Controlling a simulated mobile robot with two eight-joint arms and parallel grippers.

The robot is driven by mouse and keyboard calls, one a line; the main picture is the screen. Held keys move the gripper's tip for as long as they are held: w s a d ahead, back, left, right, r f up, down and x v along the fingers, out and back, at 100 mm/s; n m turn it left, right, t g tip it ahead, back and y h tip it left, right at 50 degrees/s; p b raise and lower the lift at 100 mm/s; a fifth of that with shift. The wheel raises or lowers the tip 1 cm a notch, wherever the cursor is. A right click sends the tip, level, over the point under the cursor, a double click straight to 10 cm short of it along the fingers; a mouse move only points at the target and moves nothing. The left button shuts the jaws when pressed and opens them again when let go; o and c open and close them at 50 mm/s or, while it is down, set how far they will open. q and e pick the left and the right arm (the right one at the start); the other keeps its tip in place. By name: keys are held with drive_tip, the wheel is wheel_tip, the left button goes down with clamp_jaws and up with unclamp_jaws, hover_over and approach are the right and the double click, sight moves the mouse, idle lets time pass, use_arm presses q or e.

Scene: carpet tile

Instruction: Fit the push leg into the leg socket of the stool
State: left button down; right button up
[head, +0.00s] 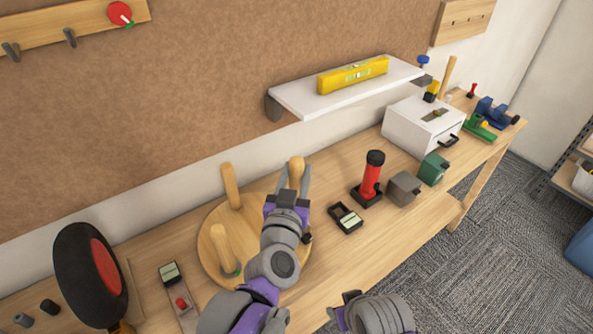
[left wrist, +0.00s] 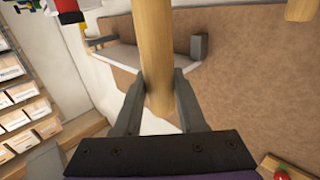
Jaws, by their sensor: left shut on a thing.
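The stool (head: 210,228) lies as a round wooden seat on the bench with its legs pointing up. One leg (head: 231,187) stands at its back and another (head: 223,248) at its front left, with green at its foot. My left gripper (head: 291,190) is over the seat's right side, shut on the wooden push leg (head: 297,170), which looks roughly upright. In the left wrist view the push leg (left wrist: 158,60) runs between the two fingers (left wrist: 158,92). Its lower end and the leg socket are hidden, so I cannot tell whether they touch.
A black and red disc (head: 85,270) stands at left. Right of the stool are a small dark box (head: 345,218), a red and black cylinder (head: 371,180), a grey block (head: 403,189) and a white drawer box (head: 420,125). A white shelf (head: 300,95) hangs above the bench.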

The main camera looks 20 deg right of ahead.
sight(296, 187)
use_arm(q)
drive_tip(key=shift+f+b, duration=1.25)
drive_tip(key=shift+f, duration=0.75)
drive_tip(key=shift+f+b, duration=1.45)
drive_tip(key=shift+f, duration=0.85)
drive_tip(key=shift+c, duration=2)
unclamp_jaws()
drive_tip(key=p+v, duration=0.1)
drive_tip(key=v, duration=0.9)
drive_tip(key=shift+s+a, duration=0.2)
drive_tip(key=shift+s, duration=0.1)
